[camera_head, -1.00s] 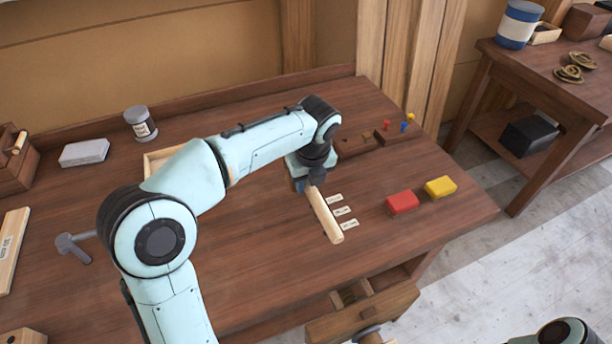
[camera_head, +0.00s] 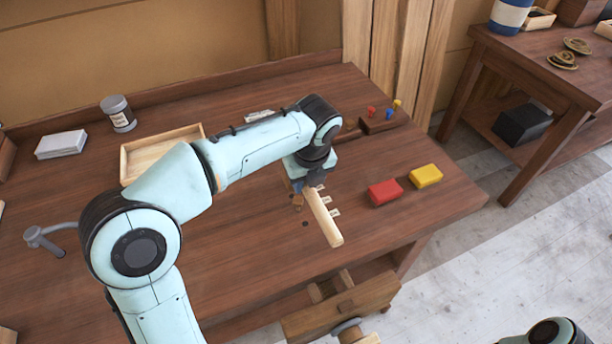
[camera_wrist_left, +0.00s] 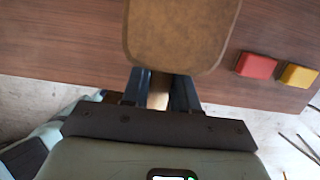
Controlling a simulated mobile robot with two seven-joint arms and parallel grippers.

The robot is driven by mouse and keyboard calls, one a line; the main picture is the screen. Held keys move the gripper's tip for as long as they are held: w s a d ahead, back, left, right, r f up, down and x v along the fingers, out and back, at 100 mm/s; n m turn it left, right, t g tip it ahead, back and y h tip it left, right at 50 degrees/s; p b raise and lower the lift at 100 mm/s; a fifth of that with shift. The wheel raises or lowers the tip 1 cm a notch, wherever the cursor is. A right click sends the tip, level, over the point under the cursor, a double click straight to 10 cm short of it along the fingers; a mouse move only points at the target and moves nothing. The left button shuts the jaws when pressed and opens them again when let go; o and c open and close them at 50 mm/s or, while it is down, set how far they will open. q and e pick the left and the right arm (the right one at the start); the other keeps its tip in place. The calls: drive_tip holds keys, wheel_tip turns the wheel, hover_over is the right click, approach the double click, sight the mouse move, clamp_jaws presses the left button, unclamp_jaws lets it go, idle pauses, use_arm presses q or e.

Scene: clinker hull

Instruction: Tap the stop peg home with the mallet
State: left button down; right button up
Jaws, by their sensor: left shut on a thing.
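My left gripper (camera_head: 314,184) is shut on the mallet's pale wooden handle (camera_head: 324,220), which sticks out towards the bench's front edge. In the left wrist view, the broad brown mallet head (camera_wrist_left: 182,35) lies just beyond the fingers (camera_wrist_left: 158,90), and the handle is between them.
On the bench (camera_head: 230,265) a red block (camera_head: 385,192) and a yellow block (camera_head: 426,176) lie right of the mallet. A shallow tray (camera_head: 150,152) is behind my arm. A wooden vise (camera_head: 340,306) juts from the front.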

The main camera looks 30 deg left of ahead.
use_arm(q)
drive_tip(key=shift+w, duration=0.25)
use_arm(e)
drive_tip(key=shift+w, duration=0.15)
use_arm(q)
drive_tip(key=shift+s, duration=0.2)
use_arm(e)
drive_tip(key=shift+r, duration=0.15)
use_arm(q)
drive_tip(key=shift+w+p, duration=0.15)
drive_tip(key=shift+p, duration=0.25)
use_arm(e)
drive_tip(key=shift+w+r, duration=0.3)
drive_tip(key=shift+w, duration=0.05)
use_arm(q)
drive_tip(key=s+d+x, duration=0.1)
drive_tip(key=x, duration=0.8)
drive_tip(key=v, duration=0.6)
drive_tip(key=w+a+v, duration=0.1)
drive_tip(key=v, duration=0.2)
drive_tip(key=shift+w+r, duration=0.15)
drive_tip(key=shift+r, duration=0.05)
drive_tip(key=shift+s+f, duration=0.15)
drive_tip(key=shift+s, duration=0.1)
drive_tip(key=shift+w, duration=0.1)
